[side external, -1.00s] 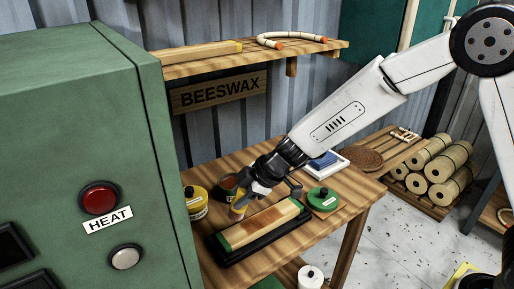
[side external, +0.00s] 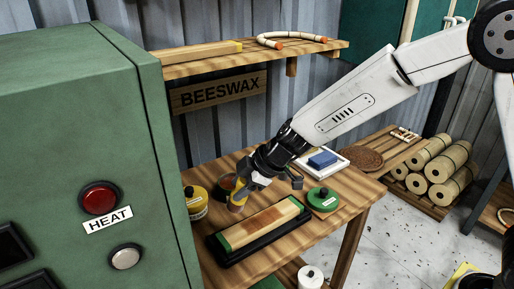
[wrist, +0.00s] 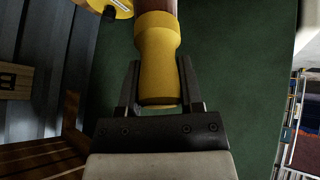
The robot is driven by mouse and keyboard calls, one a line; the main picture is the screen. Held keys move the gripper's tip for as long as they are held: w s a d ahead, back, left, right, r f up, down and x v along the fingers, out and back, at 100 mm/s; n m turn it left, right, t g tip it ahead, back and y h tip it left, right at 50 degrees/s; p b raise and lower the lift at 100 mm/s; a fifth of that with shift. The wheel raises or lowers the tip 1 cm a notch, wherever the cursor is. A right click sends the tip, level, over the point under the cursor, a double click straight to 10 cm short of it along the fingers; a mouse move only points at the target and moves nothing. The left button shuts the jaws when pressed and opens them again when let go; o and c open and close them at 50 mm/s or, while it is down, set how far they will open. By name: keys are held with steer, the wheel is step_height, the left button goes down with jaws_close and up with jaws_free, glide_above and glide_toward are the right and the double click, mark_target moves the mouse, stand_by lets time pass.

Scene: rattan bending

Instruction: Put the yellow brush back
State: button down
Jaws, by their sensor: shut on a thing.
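My gripper (wrist: 157,95) is shut on the yellow brush (wrist: 158,50), with a finger on each side of its yellow handle in the wrist view. In the side external view the yellow brush (side external: 237,196) hangs from my gripper (side external: 244,186), tilted, just behind the wood strip. The brush's lower end is hard to make out there. A dark round cup (side external: 226,184) stands behind the brush and is partly covered by it.
A yellow-lidded tin (side external: 196,193) stands left of the cup, close to the green HEAT cabinet (side external: 160,150). The BEESWAX shelf (side external: 200,66) overhangs behind.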

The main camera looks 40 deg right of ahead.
steer(key=shift+w+d, duration=0.1)
steer(key=w+d+m+g+h, duration=0.1)
steer(key=w+d+m+h, duration=0.25)
steer(key=d+m, duration=1.05)
steer(key=w+d+f+n, duration=0.2)
steer(key=w+f, duration=0.2)
steer(key=w, duration=0.2)
steer(key=w+d+f+n, duration=0.3)
steer(key=w+f, duration=0.2)
steer(key=w, duration=0.2)
steer(key=shift+w, duration=0.2)
stand_by(0.4)
steer(key=shift+d, duration=0.1)
steer(key=shift+w+f, duration=0.15)
steer(key=shift+f, duration=0.8)
steer(key=shift+w+f, duration=0.1)
steer(key=shift+f, duration=0.8)
